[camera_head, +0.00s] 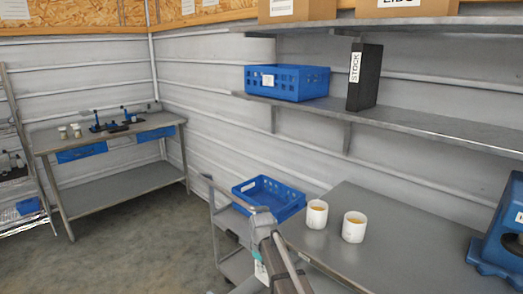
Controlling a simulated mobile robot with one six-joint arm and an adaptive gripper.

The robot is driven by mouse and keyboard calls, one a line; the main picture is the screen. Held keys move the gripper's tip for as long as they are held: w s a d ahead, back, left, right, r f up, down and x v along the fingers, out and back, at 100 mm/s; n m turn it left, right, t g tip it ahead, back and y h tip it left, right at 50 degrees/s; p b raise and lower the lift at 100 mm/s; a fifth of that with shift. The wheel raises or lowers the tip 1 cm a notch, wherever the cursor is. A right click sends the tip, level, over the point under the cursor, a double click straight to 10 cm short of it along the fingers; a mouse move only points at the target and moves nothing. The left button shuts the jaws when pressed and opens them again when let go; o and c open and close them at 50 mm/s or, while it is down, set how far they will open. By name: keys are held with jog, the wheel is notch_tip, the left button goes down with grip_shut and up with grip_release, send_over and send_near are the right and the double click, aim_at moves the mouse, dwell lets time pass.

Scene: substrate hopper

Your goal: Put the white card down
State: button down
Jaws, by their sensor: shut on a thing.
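My arm (283,262) reaches up from the bottom edge in the head view, in front of the cart and the near table's left end. I cannot make out my gripper's fingers; they are out of sight or hidden by the arm. A small pale piece with a teal patch shows just left of the arm, low in the picture. It is too small to tell whether it is the white card or a part of my arm. No white card can be made out clearly on the near steel table (400,222).
A blue crate (269,199) is by the grey cart (228,222). A workbench (110,137) stands far left.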

notch_tip(320, 180, up, 8)
jog(key=p, duration=0.7)
jog(key=shift+r, duration=0.1)
jog(key=shift+s, duration=0.1)
